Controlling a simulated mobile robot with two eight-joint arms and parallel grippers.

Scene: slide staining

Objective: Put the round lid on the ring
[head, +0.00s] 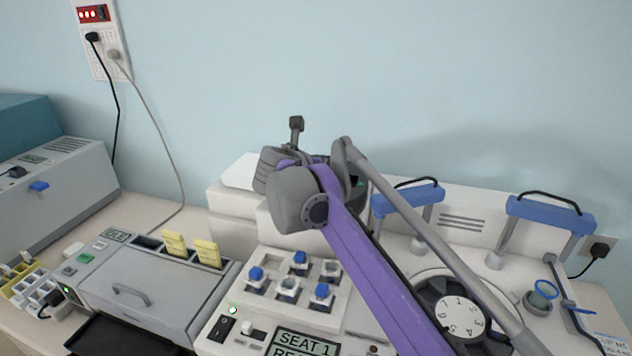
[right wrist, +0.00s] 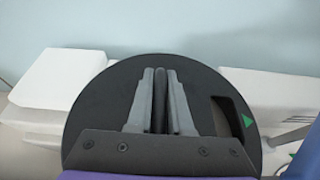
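The round lid (right wrist: 98,97) is a flat black disc with a cut-out window and a green triangle near its right edge in the right wrist view. My right gripper (right wrist: 161,75) is shut on the dark upright grip at the lid's middle. In the head view my right arm hides most of the lid; a dark sliver with a green mark (head: 361,183) shows behind the arm. The ring (head: 432,291) is dark and surrounds a white numbered dial (head: 460,317) at the lower right, partly behind my arm. The held lid is apart from it, farther back and left. My left gripper is not in view.
A white block with several blue-capped pegs (head: 288,287) stands left of the ring. Two blue-topped brackets (head: 408,197) (head: 552,213) rise behind it. A small jar with a blue loop (head: 546,287) is at right. A grey box with yellow tabs (head: 150,290) stands left.

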